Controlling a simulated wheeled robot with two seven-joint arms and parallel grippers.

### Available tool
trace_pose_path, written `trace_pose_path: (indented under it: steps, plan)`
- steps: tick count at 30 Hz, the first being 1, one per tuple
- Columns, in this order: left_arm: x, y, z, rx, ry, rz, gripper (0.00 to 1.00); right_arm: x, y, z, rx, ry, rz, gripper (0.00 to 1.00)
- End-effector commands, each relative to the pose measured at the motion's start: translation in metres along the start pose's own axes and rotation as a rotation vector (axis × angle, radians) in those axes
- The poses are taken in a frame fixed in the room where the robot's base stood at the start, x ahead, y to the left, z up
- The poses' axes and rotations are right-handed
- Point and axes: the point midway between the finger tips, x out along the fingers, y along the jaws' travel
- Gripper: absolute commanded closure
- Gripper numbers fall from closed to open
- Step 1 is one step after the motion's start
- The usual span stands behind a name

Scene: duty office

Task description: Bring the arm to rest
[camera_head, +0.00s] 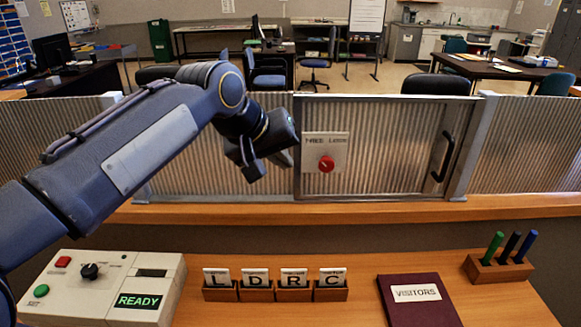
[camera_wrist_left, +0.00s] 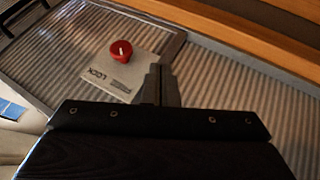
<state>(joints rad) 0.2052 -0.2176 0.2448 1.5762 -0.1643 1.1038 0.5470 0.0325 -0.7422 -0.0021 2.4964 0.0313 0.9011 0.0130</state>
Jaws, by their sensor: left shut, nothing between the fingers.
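My left arm (camera_head: 150,140) reaches in from the left, raised over the desk, and bends down at the wrist. My left gripper (camera_head: 270,168) is shut and empty, in front of the corrugated screen and left of the red knob (camera_head: 326,163) on its pale lock plate (camera_head: 338,142). In the left wrist view, the shut fingers (camera_wrist_left: 160,80) are beside the lock plate (camera_wrist_left: 105,75), and the red knob (camera_wrist_left: 121,50) stands beyond them. I cannot tell the exact gap to the screen. My right gripper is in neither view.
A control box (camera_head: 105,285) with a green READY display stands at the front left. Several lettered card holders (camera_head: 275,290), a VISITORS book (camera_head: 420,306) and a pen block (camera_head: 497,270) sit on the desk. The framed panel (camera_head: 385,120) with a black handle (camera_head: 444,157) stands behind.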

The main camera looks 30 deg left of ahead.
Motion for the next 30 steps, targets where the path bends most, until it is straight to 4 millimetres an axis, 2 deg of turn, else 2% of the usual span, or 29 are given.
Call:
trace_pose_path:
  steps: [3,9,17,20,23,26,30]
  plan:
    - [-0.024,0.000,-0.001,-0.001,0.006,0.001,1.00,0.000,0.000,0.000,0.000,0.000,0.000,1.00]
    - [-0.050,-0.001,-0.001,-0.001,0.003,-0.001,1.00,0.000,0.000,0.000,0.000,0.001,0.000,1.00]
    - [-0.057,-0.001,0.000,0.000,0.001,-0.002,1.00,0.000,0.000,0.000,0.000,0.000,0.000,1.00]
    - [-0.053,-0.004,0.008,0.014,-0.006,-0.003,1.00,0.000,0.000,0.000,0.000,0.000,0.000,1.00]
    - [-0.042,-0.015,0.035,0.063,-0.033,-0.003,1.00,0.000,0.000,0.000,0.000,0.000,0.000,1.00]
    - [-0.021,-0.035,0.081,0.139,-0.078,0.006,1.00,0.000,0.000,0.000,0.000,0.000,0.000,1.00]
    - [0.011,-0.066,0.157,0.243,-0.146,0.042,1.00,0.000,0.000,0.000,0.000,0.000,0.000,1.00]
